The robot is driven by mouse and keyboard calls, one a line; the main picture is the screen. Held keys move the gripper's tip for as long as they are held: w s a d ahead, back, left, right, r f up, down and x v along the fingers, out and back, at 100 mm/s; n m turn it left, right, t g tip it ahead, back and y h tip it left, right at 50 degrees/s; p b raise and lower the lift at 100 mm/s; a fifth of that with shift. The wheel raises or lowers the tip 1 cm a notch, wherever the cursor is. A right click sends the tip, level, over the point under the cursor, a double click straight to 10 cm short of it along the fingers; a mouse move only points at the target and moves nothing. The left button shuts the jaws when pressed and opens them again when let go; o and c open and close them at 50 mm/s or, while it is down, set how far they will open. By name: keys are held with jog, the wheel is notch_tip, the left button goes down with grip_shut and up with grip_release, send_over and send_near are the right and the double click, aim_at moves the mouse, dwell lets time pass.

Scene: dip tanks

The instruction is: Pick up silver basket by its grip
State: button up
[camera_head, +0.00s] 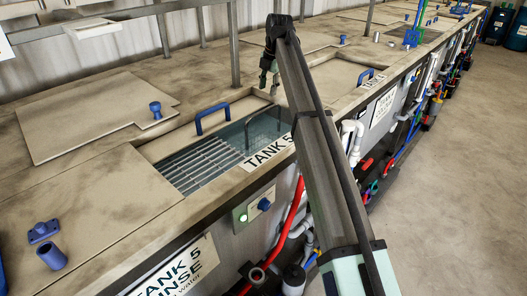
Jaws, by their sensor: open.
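My gripper (269,84) hangs at the far end of my arm, fingers pointing down, above and behind the right end of the open Tank 5 (254,160). It is open, with nothing seen between the fingers. A silver-grey slatted grid (203,163) lies inside the left part of the tank. A thin dark bar shaped like a handle (262,118) rises in the right part of the tank. I cannot tell for sure whether it is the silver basket's grip. The basket's body is not clearly distinguishable, and my arm covers the area to the right.
A blue handle (212,117) stands at the tank's back edge, and another (366,76) is on the right. A lid with a blue knob (155,109) lies behind left. Upright grey posts (233,42) stand behind the tank. Pipes run along the front.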

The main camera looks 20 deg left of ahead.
aim_at(264, 110)
jog(key=f+p, duration=0.1)
jog(key=f, duration=0.2)
jog(key=a+f+p, duration=0.1)
jog(key=f, duration=0.3)
jog(key=a+f+p, duration=0.1)
jog(key=f, duration=0.3)
jog(key=shift+w+p, duration=0.4)
grip_shut()
